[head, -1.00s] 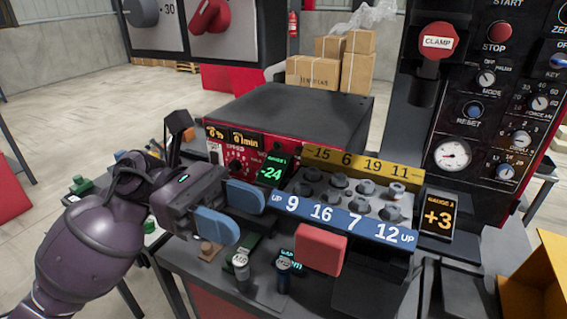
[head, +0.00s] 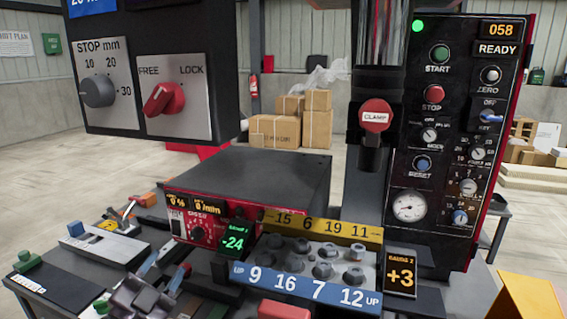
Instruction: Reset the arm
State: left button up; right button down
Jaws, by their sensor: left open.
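My left gripper (head: 164,271) is at the bottom edge, left of the middle. Its two blue fingertips are apart and nothing shows between them. It is left of the bolt feeder (head: 325,263) and in front of the red-fronted control box (head: 193,229). Most of my left arm is below the frame. My right gripper is not in view. The black control panel (head: 456,140) at the right reads READY and 058, with a green lamp lit.
The feeder's gauges read -24 (head: 233,243) and +3 (head: 401,276). A red block (head: 284,311) is cut off at the bottom edge. A dark housing with dials (head: 145,95) hangs at upper left. A yellow bin (head: 528,297) is at lower right.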

pick_arm(q)
jog(key=s+a+f+n+g+y, duration=0.25)
jog(key=f+n+y, duration=0.2)
jog(key=f, duration=0.65)
jog(key=s+a+f+n+g+y, duration=0.2)
jog(key=s+f+n+g, duration=0.4)
jog(key=s+f, duration=1.4)
jog(key=shift+s+a+g, duration=0.35)
jog(key=shift+s+g, duration=0.2)
jog(key=shift+s, duration=0.7)
jog(key=shift+n+y, duration=0.25)
